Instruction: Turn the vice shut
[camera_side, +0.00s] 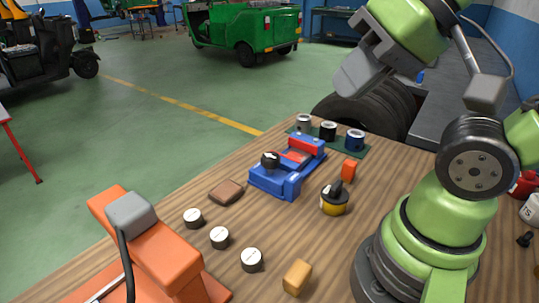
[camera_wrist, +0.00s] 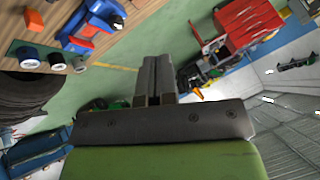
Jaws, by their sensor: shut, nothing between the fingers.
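The blue vice (camera_side: 284,172) stands on the wooden table, with red parts between its blue ends and a black knob (camera_side: 270,159) on its left end. Part of the vice also shows at the upper left of the wrist view (camera_wrist: 88,28). How far its jaws are apart is too small to tell. My gripper (camera_side: 350,85) is raised well above the table, up and to the right of the vice, and touches nothing. In the wrist view its fingers (camera_wrist: 152,75) are together and empty.
Near the vice are a brown block (camera_side: 226,191), a yellow-and-black knob (camera_side: 334,198), an orange block (camera_side: 349,169) and several canisters on a green mat (camera_side: 365,152). White-topped knobs (camera_side: 220,237) and a tan block (camera_side: 297,277) lie in front. An orange device (camera_side: 155,245) stands front left.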

